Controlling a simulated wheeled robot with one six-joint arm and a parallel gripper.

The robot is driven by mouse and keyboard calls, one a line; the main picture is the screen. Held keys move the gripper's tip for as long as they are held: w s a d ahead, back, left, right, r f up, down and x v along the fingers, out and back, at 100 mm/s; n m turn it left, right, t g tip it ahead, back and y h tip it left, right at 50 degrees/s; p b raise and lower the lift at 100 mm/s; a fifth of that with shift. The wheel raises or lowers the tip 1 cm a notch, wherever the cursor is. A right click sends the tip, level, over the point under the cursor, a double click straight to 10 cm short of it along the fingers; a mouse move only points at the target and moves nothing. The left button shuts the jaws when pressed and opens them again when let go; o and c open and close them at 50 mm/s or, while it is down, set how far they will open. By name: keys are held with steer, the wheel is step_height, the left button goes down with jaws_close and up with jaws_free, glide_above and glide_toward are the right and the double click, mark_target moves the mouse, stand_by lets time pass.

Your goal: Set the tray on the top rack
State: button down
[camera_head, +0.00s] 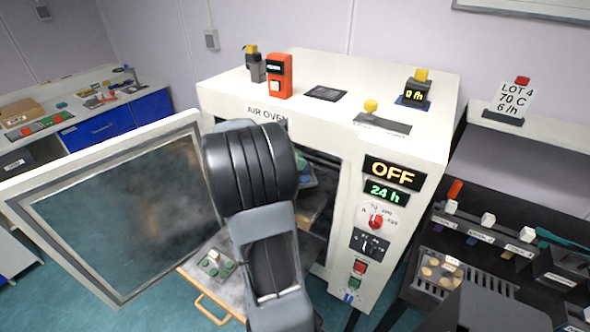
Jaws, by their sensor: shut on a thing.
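The air oven (330,240) stands in the middle with its windowed door (130,215) swung wide open to the left. My arm reaches up in front of the oven opening and covers much of it. My gripper is hidden behind my own arm links, so I cannot see its fingers or what they hold. Part of a greenish, flat-looking item (306,177) shows inside the oven, just right of my arm; I cannot tell whether it is the tray or whether it rests on a rack. The top rack is mostly hidden.
An orange device (279,76) stands on the oven. The display reads OFF (392,173). A dark bench (470,255) flanks the right; another bench is at left.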

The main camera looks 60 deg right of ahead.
steer(key=shift+w+d+f, duration=0.25)
steer(key=shift+d+f, duration=0.15)
steer(key=shift+f, duration=0.15)
steer(key=shift+w+d+f, duration=0.2)
steer(key=shift+d+f, duration=0.15)
steer(key=shift+f, duration=0.15)
step_height(320, 180, down, 2)
steer(key=shift+w+d+f+p, duration=0.1)
steer(key=shift+p, duration=0.2)
steer(key=shift+f, duration=0.55)
steer(key=shift+f, duration=0.1)
steer(key=shift+f, duration=0.1)
steer(key=c, duration=0.9)
jaws_free()
